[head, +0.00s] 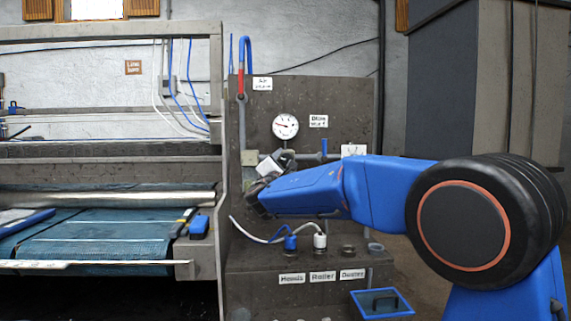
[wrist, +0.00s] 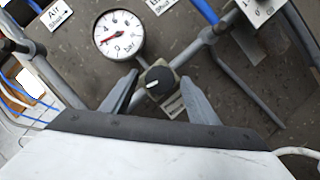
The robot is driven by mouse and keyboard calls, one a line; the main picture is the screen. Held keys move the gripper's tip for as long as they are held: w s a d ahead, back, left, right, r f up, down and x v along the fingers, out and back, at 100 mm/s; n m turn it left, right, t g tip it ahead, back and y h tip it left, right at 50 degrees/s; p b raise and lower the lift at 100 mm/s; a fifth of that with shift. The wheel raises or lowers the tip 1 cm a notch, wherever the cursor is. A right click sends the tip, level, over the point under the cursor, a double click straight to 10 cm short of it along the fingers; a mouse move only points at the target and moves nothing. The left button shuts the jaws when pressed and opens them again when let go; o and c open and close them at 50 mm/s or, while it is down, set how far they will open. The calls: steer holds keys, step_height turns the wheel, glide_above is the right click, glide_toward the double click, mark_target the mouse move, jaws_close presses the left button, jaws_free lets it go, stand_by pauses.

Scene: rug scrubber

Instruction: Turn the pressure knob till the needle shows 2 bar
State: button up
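The pressure gauge (head: 285,126) is a round white dial on the dark panel. It also shows in the wrist view (wrist: 119,34), where its red needle points left and slightly down; the digits are too small to read surely. The pressure knob (wrist: 159,82) is black with a white pointer line, on a pale square body below the gauge. My gripper (wrist: 160,78) is open, with one grey finger on each side of the knob. I cannot tell whether the fingers touch it. In the head view my blue arm and gripper mostly hide the knob.
Pipes and a blue hose (head: 246,55) run on the panel around the gauge. A shelf below holds hose fittings (head: 320,240) and labels. A blue tray (head: 382,303) stands at the lower right. The rug machine (head: 110,235) is at the left.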

steer(key=v, duration=1.7)
steer(key=shift+s, duration=0.2)
steer(key=shift+f, duration=0.1)
steer(key=s+d+f+m+g+h, duration=0.1)
steer(key=s+d+f+m+g, duration=0.2)
steer(key=d, duration=0.5)
steer(key=s+d+f+m+g+h, duration=0.1)
steer(key=s+d+f+m+g, duration=0.25)
steer(key=d, duration=0.45)
steer(key=s+d+f+m+g+h, duration=0.1)
steer(key=s+d+f+m+g, duration=0.1)
steer(key=s+d+f, duration=0.35)
steer(key=s+d+f+m+g+y, duration=0.2)
steer(key=s+d+f+m+g, duration=0.35)
steer(key=s+d+f, duration=0.5)
steer(key=s+a+f+m+y, duration=0.3)
steer(key=s+f+m, duration=0.1)
steer(key=s, duration=0.5)
steer(key=s+a+f+m+g+y, duration=0.1)
steer(key=s+a+f+m+y, duration=0.3)
steer(key=s, duration=0.4)
steer(key=shift+s+a+f, duration=0.25)
steer(key=shift+s+f, duration=0.15)
steer(key=shift+f, duration=0.2)
